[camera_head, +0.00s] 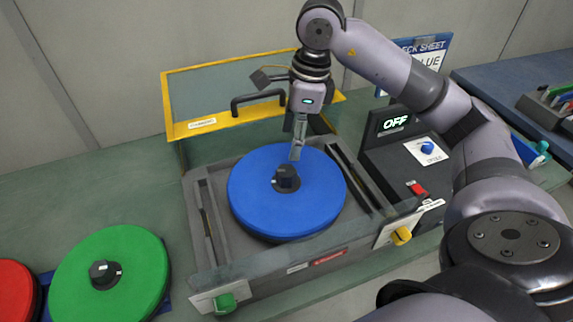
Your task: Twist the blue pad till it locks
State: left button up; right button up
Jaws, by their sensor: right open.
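The blue pad (315,200) is a round disc lying flat in a grey chassis (215,255) in the middle of the view. A black knob (286,178) stands at the pad's centre. My right gripper (296,152) points down just above and behind the knob, over the pad. It is open and holds nothing; I cannot tell whether its fingertips touch anything. My left gripper is not in view.
A green pad (125,275) and a red pad (14,292) lie at the left.

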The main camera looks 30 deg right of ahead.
send_over(287, 170)
jog(key=f, duration=0.5)
jog(key=shift+s+d+f+p, duration=0.2)
jog(key=shift+s+p, duration=0.1)
jog(key=shift+p, duration=0.1)
jog(key=f, duration=0.4)
jog(key=shift+w+a+f+p, duration=0.2)
jog(key=shift+a+f+p, duration=0.1)
jog(key=shift+f+p, duration=0.1)
jog(key=shift+w+f, duration=0.1)
jog(key=shift+f, duration=0.3)
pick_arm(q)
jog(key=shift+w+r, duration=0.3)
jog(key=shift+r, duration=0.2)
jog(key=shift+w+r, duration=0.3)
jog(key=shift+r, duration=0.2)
pick_arm(e)
jog(key=shift+c, duration=0.5)
grip_shut()
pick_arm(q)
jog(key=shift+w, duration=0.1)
